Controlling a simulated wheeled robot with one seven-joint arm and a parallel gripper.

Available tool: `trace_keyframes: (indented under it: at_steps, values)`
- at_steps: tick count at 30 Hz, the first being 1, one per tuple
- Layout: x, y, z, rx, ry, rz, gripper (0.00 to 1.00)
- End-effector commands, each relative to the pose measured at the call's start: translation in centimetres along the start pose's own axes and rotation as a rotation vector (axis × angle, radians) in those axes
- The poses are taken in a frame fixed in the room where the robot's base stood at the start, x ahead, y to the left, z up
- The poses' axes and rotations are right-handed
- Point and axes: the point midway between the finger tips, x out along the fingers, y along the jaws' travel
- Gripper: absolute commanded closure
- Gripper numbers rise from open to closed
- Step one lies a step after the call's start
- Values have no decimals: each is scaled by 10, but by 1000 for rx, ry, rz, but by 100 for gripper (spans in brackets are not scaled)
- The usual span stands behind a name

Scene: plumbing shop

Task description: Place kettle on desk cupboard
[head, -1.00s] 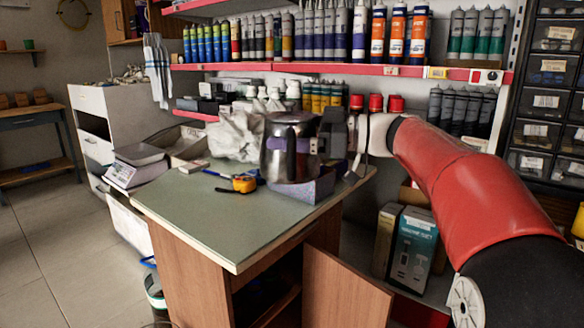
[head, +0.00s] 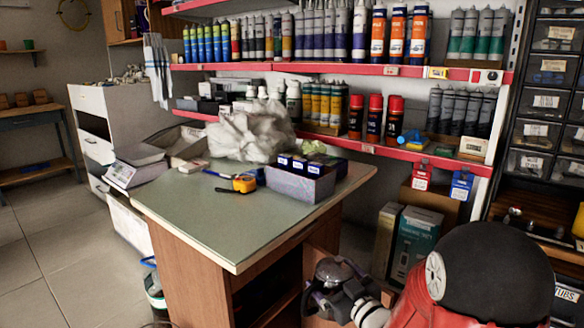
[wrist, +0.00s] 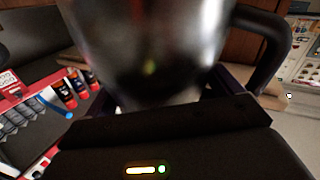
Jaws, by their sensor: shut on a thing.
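The kettle (head: 328,271), metal with a dark lid, is low beside the right side of the desk cupboard in the head view. Its shiny body (wrist: 150,45) and black handle (wrist: 265,45) fill the upper part of the wrist view. My gripper (head: 345,287) is shut on the kettle; its purplish fingers show beside the body. The desk cupboard (head: 225,225) has a green top and brown wooden sides, with an open front compartment. The kettle's base is hidden in the head view. I cannot tell whether it touches anything.
On the desktop are a grey box (head: 300,183) of small cartons, a yellow tape measure (head: 244,183) and a crumpled white bag (head: 250,135). The desktop's front and left are clear. Shelves of tubes and cans (head: 375,115) stand behind. Boxes (head: 412,240) stand on the right.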

Motion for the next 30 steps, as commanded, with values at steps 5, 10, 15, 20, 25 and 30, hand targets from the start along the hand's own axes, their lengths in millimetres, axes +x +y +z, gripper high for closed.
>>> trace_keyframes:
  at_steps: [5,10,15,20,25,30]
  values:
    - [-4,6,72,5,-33,162,80]
    - [-8,12,128,2,-52,298,80]
    - [-12,17,172,-1,-68,410,80]
    - [-13,21,196,-2,-75,476,80]
    - [-13,22,196,-4,-72,480,80]
    - [-13,20,200,-2,-73,478,80]
